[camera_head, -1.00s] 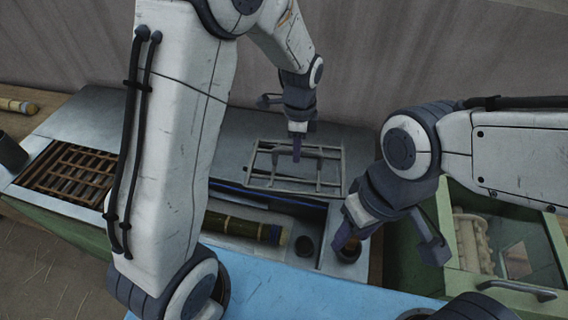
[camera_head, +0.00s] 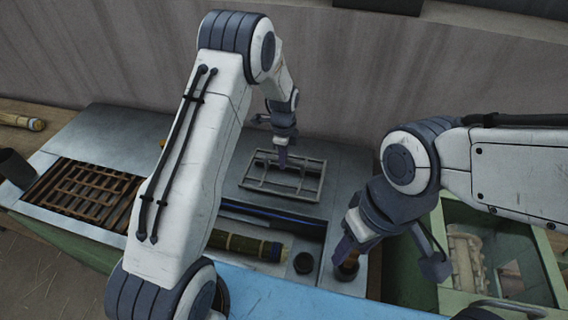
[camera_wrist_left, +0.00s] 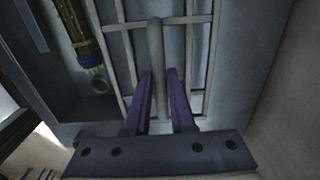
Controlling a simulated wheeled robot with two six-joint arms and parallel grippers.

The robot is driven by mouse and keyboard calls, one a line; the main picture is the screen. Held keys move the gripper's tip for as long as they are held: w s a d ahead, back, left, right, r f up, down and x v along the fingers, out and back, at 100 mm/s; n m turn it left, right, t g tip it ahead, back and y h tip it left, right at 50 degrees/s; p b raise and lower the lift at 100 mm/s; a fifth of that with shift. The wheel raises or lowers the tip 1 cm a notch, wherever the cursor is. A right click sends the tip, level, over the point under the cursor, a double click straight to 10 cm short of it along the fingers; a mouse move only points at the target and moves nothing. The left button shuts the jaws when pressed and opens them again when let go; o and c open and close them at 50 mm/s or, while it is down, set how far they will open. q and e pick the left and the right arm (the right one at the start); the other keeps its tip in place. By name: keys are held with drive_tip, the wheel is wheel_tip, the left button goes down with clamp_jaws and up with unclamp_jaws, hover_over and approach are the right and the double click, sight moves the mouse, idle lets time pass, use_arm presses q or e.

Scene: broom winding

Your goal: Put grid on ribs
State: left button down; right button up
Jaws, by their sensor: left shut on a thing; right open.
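The grid (camera_head: 262,186), a pale metal frame with crossbars, is at the middle of the grey bench top. I cannot tell whether it touches the bench or hangs just above it. My left gripper (camera_head: 283,160) points down and is shut on a bar rising at the grid's middle. In the left wrist view the purple fingers (camera_wrist_left: 160,75) are on either side of this bar (camera_wrist_left: 156,45). The brown slatted ribs (camera_head: 85,190) lie in a recess at the bench's left.
A trough in front of the grid holds a bamboo-like cylinder (camera_head: 245,246) and a dark round cup (camera_head: 304,262). A green bin (camera_head: 490,250) stands at the right. A dark cup (camera_head: 14,165) and another cylinder (camera_head: 22,122) are at far left. The wall is behind.

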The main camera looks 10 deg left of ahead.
sight(283, 172)
use_arm(q)
wheel_tip(283, 172, down, 2)
drive_tip(key=shift+f+p, duration=0.1)
drive_tip(key=shift+p, duration=0.3)
drive_tip(key=shift+f, duration=0.4)
drive_tip(key=shift+f, duration=0.1)
drive_tip(key=c, duration=0.8)
unclamp_jaws()
drive_tip(key=shift+o, duration=0.2)
